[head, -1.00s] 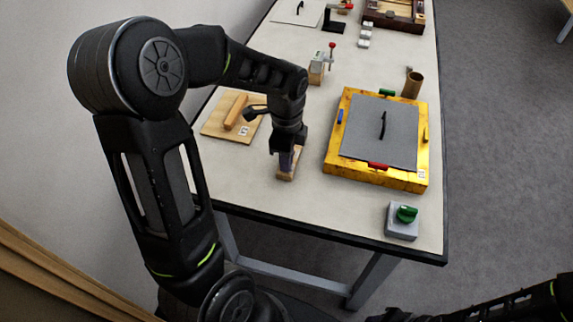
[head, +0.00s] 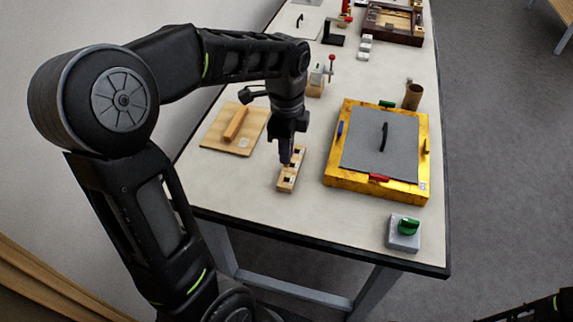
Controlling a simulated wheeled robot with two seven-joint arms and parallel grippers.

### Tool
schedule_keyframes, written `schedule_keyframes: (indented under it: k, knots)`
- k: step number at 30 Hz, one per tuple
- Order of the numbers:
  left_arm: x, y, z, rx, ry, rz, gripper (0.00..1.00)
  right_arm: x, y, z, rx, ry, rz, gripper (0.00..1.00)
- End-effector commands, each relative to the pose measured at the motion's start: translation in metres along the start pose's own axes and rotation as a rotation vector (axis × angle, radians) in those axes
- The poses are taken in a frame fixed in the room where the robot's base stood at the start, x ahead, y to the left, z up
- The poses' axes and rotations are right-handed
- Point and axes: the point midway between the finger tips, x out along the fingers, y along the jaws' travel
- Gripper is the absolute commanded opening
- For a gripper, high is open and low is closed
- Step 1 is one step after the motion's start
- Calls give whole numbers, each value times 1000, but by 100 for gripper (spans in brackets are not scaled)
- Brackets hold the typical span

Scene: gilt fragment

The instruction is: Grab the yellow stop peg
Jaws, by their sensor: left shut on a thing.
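A yellow peg (head: 426,146), likely the yellow stop peg, is at the right edge of the yellow frame (head: 335,176). A blue peg (head: 340,128) is at its left edge, a green one (head: 387,104) at the back and a red one (head: 378,178) in front. My left gripper (head: 286,158) is well left of the frame, pointing down at a small wooden block (head: 286,187) with dark square holes. It is shut on a small dark purplish thing, partly hidden by the fingers. My right gripper is out of view; only part of that arm shows at bottom right.
A grey panel (head: 365,155) with a black handle lies in the yellow frame. A wooden board (head: 218,140) is left of the gripper, a toggle clamp (head: 318,82) behind it.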

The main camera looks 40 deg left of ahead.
Motion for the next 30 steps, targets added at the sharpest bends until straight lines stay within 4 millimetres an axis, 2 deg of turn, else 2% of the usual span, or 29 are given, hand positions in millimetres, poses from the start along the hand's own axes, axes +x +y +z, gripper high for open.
schedule_keyframes:
  k: [3, 7, 30]
  knots:
    - [-16, -1, 0, 0, 0, -2, 0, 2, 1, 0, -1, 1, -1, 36]
    - [-24, 0, 0, 1, 0, 0, 0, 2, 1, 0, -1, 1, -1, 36]
    - [-24, 0, 0, 0, -1, 1, 0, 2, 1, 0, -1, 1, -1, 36]
